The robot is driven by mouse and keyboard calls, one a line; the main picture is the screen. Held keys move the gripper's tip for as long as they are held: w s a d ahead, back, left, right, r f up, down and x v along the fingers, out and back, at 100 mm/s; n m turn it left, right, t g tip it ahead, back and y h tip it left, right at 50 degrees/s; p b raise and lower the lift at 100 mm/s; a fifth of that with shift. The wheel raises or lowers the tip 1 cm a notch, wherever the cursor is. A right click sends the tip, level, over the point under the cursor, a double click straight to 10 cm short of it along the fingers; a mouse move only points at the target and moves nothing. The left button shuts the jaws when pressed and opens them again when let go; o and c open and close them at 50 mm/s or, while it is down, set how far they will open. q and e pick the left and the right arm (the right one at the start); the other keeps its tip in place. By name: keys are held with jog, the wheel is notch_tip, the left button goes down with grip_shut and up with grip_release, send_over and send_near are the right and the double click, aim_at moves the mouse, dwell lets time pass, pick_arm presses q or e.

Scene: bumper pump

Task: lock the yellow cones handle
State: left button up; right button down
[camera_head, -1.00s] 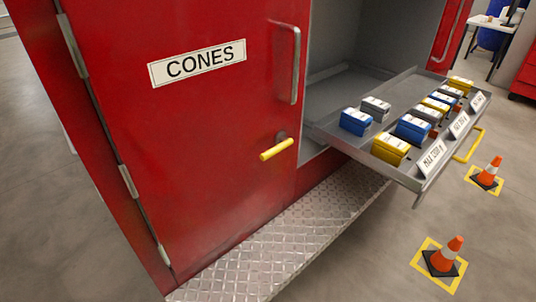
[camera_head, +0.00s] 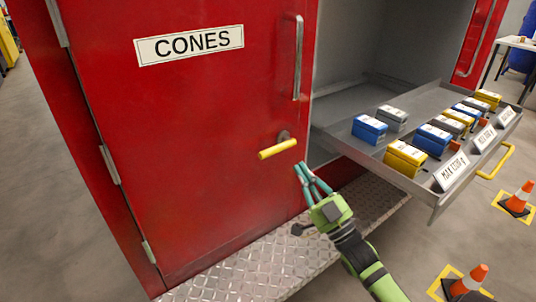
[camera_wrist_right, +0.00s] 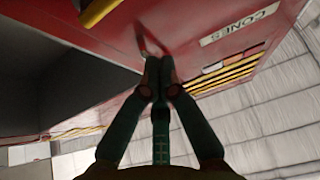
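The yellow cones handle (camera_head: 277,149) sits on the red CONES door (camera_head: 215,195), near its right edge. It lies nearly level, its left end slightly lower in the picture, on a dark round pivot. My right gripper (camera_head: 301,164) is just below and right of the handle in the head view, apart from it in the picture. Its teal fingers are together and empty. In the right wrist view the fingertips (camera_wrist_right: 158,62) meet near the red cabinet. A yellow bar (camera_wrist_right: 100,10) at that view's top may be the handle; I cannot be sure. My left gripper is not in view.
An extended grey tray (camera_head: 440,196) with blue, yellow and grey boxes stands right of the door. A metal grab bar (camera_head: 298,58) is above the handle. A diamond-plate step (camera_head: 250,272) runs below. Two orange cones (camera_head: 520,196) (camera_head: 470,281) stand on the floor at right.

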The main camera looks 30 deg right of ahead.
notch_tip(320, 180, up, 6)
jog(key=f+p, duration=0.1)
jog(key=p, duration=0.1)
send_over(278, 149)
jog(key=s+a, duration=0.2)
jog(key=s, duration=0.1)
jog(key=shift+w+d+f, duration=0.1)
jog(key=shift+w+f, duration=0.1)
jog(key=shift+f, duration=0.4)
jog(key=shift+w+d+f, duration=0.1)
jog(key=shift+w+f, duration=0.05)
jog(key=shift+f, duration=0.75)
jog(key=shift+w+f, duration=0.1)
jog(key=shift+f, duration=0.15)
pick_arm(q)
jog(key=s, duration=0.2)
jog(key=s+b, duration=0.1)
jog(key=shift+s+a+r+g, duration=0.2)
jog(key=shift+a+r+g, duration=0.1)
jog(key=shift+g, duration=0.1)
pick_arm(e)
jog(key=shift+f+n+y, duration=0.3)
jog(key=shift+n+y, duration=0.2)
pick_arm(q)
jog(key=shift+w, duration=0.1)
